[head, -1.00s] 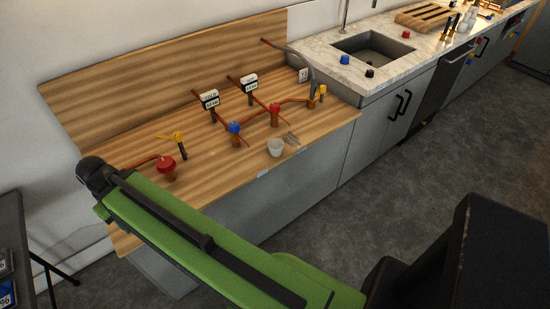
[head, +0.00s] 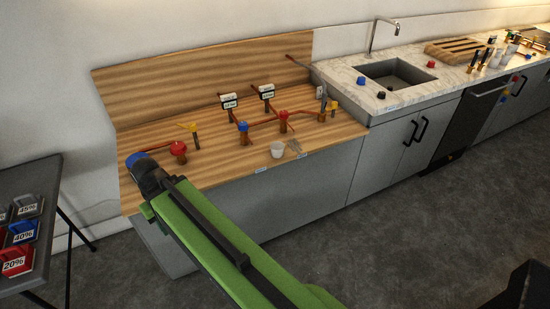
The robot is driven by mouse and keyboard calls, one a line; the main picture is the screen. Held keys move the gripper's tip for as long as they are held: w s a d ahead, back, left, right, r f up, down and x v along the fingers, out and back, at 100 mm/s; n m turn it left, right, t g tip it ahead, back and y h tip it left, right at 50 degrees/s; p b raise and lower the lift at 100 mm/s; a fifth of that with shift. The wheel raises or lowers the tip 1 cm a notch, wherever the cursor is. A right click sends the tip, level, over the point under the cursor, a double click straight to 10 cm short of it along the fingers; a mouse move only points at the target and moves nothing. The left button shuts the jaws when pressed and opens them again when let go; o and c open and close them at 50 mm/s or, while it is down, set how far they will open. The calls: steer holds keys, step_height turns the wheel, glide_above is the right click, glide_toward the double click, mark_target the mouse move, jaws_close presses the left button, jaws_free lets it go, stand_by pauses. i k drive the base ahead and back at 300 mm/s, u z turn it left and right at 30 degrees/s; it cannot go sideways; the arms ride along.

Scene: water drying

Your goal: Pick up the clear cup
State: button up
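A small whitish, see-through-looking cup (head: 277,150) stands upright near the front edge of the wooden counter (head: 215,172). A small grey fork-like item (head: 296,147) lies just right of it. My green arm reaches up from the bottom of the head view to the left front of the counter. It ends in a dark joint with a blue cap, left of the cup and well apart from it. I cannot make out my gripper's fingers.
Pipes with a red valve (head: 179,150), a blue valve (head: 243,127) and small displays (head: 229,100) stand behind the cup. A sink (head: 396,74) lies in the marble counter (head: 345,80). A dark table (head: 40,180) with numbered tags stands at left. The floor in front is clear.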

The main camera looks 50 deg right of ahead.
mark_target(277, 148)
steer(key=z, duration=0.15)
steer(key=i, duration=0.9)
steer(key=u, duration=0.1)
